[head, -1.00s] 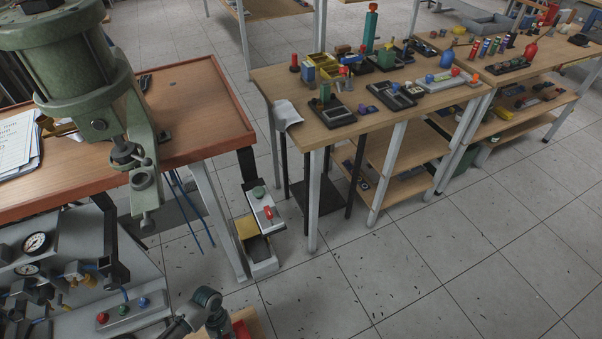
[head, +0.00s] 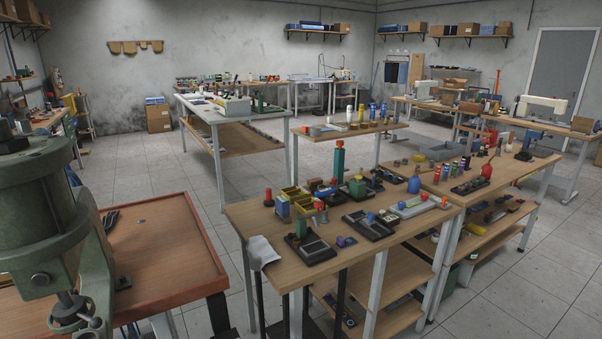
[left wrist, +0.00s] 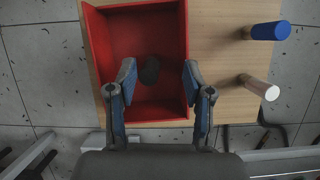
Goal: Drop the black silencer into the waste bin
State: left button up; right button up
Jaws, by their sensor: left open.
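In the left wrist view, a small dark, roundish object (left wrist: 150,70), which looks like the black silencer, lies on the floor of an open red tray (left wrist: 141,111). My left gripper (left wrist: 160,78) is open above the tray, its two blue-padded fingers on either side of the object with clear gaps. I cannot tell its exact height. In the head view neither gripper shows. No waste bin can be made out for certain; a green container (head: 449,281) is partly hidden under the right-hand bench.
The red tray rests on a wooden surface (left wrist: 217,84) with a blue-capped peg (left wrist: 269,31) and a white-ended peg (left wrist: 259,87) to its right. In the head view, a green press (head: 45,220) stands at left and a cluttered wooden bench (head: 262,220) in the middle.

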pick_arm(q)
jog(key=v, duration=1.2)
